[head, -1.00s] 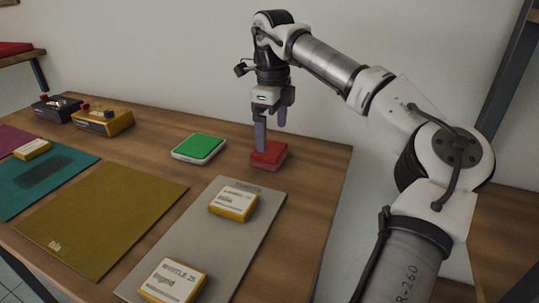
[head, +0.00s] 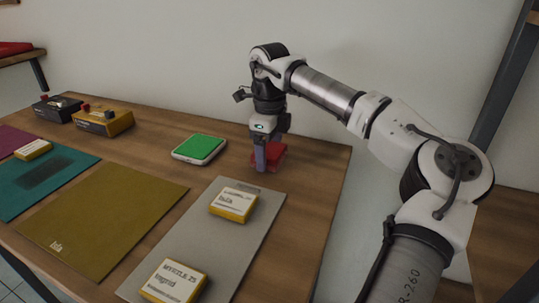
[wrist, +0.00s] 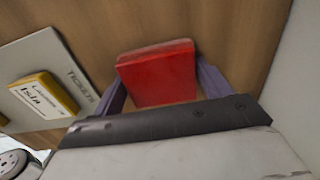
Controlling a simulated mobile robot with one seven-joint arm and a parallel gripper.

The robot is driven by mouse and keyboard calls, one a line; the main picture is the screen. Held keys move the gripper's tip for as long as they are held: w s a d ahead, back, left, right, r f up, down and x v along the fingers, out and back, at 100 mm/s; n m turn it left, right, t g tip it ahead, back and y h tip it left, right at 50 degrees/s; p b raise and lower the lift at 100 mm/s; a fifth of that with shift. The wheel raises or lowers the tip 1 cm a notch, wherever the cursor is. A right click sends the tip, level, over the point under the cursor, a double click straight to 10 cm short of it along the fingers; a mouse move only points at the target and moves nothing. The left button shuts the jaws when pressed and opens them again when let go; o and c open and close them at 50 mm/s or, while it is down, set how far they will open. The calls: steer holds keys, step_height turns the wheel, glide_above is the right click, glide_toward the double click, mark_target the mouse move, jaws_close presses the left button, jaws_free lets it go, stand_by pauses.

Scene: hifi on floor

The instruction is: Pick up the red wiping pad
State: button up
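The red wiping pad (head: 279,156) is at the right end of the wooden table, partly hidden by my gripper (head: 268,162) in the head view. My gripper points down, with its purple fingers low at the pad. In the wrist view the pad (wrist: 160,76) lies between the two fingers of my gripper (wrist: 163,84), one on each side. The fingers are very close to the pad's sides. I cannot tell whether they press on it or whether the pad is clear of the table.
A green-topped pad (head: 199,148) lies left of my gripper. A grey mat (head: 196,235) with two yellow-edged label blocks (head: 234,204) (head: 174,282) is in front. Olive (head: 104,217) and teal (head: 36,180) mats lie further left, with two boxes (head: 103,122) (head: 56,108) behind.

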mark_target(270, 149)
steer(key=c, duration=0.4)
steer(key=shift+o, duration=0.2)
step_height(270, 149, up, 10)
steer(key=shift+r, duration=0.1)
steer(key=o, duration=0.4)
steer(key=c, duration=0.3)
